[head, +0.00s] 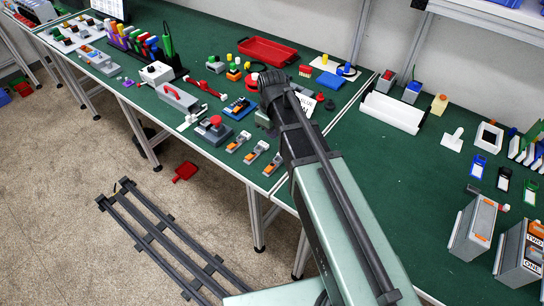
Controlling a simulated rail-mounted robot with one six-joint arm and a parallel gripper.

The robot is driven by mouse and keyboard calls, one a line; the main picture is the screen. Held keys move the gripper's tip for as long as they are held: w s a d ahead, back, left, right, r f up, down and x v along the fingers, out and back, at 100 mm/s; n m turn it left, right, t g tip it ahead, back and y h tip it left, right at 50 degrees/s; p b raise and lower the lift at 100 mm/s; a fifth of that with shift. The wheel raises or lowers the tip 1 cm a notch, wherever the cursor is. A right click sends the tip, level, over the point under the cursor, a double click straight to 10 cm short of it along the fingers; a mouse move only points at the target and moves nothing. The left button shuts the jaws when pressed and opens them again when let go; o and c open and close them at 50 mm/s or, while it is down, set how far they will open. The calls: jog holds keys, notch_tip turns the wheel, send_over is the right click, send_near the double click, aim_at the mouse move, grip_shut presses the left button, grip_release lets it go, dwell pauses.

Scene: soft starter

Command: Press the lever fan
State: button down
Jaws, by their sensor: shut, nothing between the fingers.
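No object can be identified for certain as the lever fan. Three small grey pieces with orange levers lie in a slanting row near the front edge of the green table: a left one (238,141), a middle one (256,152) and a right one (273,164). They sit just left of my arm, apart from one another. My arm reaches up from the bottom right over the table, its dark upper end above the items behind these pieces. My gripper cannot be made out; the arm hides the area behind it.
A grey box with a red knob (213,129) and a blue tray with orange parts (239,108) stand left of the arm. A red tray (267,51) lies at the back. A white trough (392,112) is on the right. Open green surface lies right of my arm.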

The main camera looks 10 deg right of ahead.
aim_at(270, 167)
notch_tip(270, 167, down, 14)
jog(key=b, duration=1.4)
jog(key=shift+f, duration=0.2)
jog(key=shift+s, duration=0.15)
jog(key=shift+s+a+r, duration=0.3)
jog(key=shift+s+a, duration=0.05)
jog(key=shift+a, duration=0.2)
